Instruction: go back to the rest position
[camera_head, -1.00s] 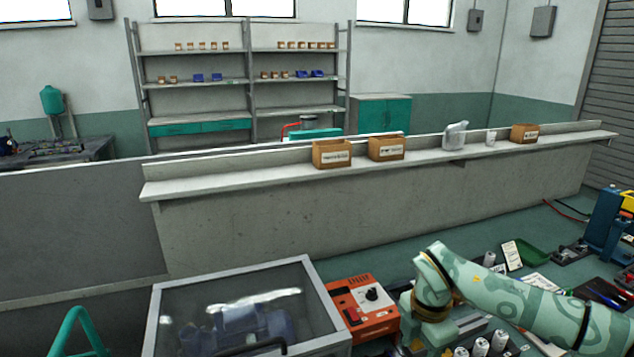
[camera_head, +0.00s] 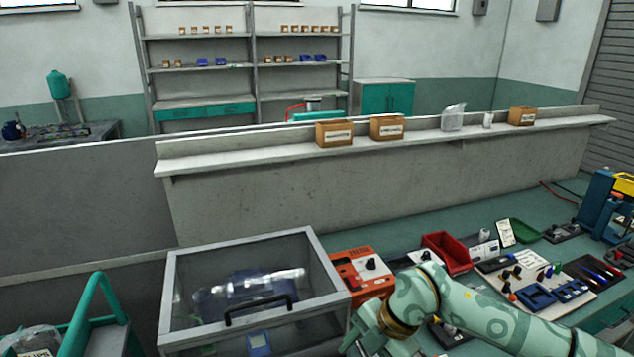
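My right arm, pale green with darker patterns, comes in from the lower right. Its wrist is bent downward in front of the orange control box (camera_head: 362,272), close to the right end of the glass-lidded case (camera_head: 172,297). My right gripper (camera_head: 372,342) is at the bottom edge of the view, partly cut off. Its fingertips do not show clearly, so I cannot tell whether it is open or holds anything. My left gripper is not in view.
A blue press (camera_head: 596,203) stands at far right. A teal-handled cart (camera_head: 90,310) is at lower left. A ledge with cardboard boxes (camera_head: 334,133) runs behind.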

